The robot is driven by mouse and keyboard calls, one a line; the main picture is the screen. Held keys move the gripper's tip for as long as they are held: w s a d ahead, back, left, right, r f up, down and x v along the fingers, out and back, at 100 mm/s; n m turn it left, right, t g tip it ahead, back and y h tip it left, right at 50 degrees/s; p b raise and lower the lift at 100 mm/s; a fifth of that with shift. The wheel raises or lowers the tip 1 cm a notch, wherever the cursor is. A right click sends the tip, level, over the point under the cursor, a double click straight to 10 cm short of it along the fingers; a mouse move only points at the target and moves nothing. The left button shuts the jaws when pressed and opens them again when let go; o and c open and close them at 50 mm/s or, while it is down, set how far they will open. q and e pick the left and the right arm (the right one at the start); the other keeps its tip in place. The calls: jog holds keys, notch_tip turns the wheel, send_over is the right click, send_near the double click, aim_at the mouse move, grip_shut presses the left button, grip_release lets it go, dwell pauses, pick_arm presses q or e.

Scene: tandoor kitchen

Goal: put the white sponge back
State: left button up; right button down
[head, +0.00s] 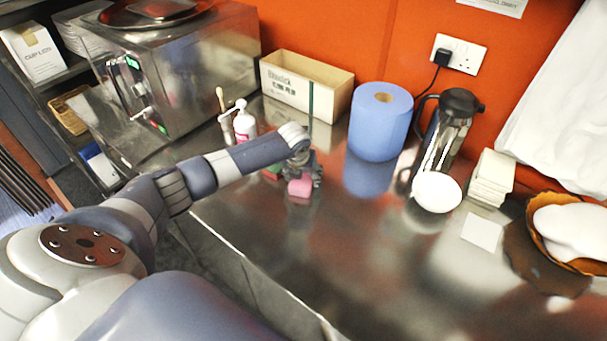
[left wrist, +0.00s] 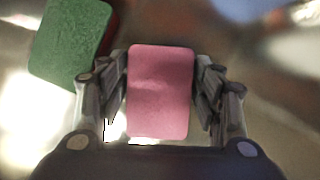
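My left gripper (left wrist: 161,88) points down over the counter, with its fingers on both sides of a pink sponge (left wrist: 160,92). The fingers lie very close to its long edges; I cannot tell whether they press on it. The pink sponge also shows under the gripper in the head view (head: 300,187). A green sponge (left wrist: 70,42) lies just left of it in the left wrist view, apart from the fingers. I cannot identify a white sponge for certain; a flat white square (head: 483,230) lies on the counter at the right. My right gripper is not in view.
Behind the gripper stand a white bottle (head: 244,122) and a cardboard box (head: 303,88). A blue paper roll (head: 380,121), a steel jug (head: 448,130), a white bowl (head: 436,192) and a white stack (head: 492,176) stand to the right. The counter's front middle is clear.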

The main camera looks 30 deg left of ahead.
aim_at(299, 187)
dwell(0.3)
pick_arm(q)
jog(key=shift+r, duration=0.2)
jog(key=b+v, duration=0.1)
jog(key=v, duration=1)
jog(key=shift+r, duration=0.4)
jog(key=shift+s, duration=0.15)
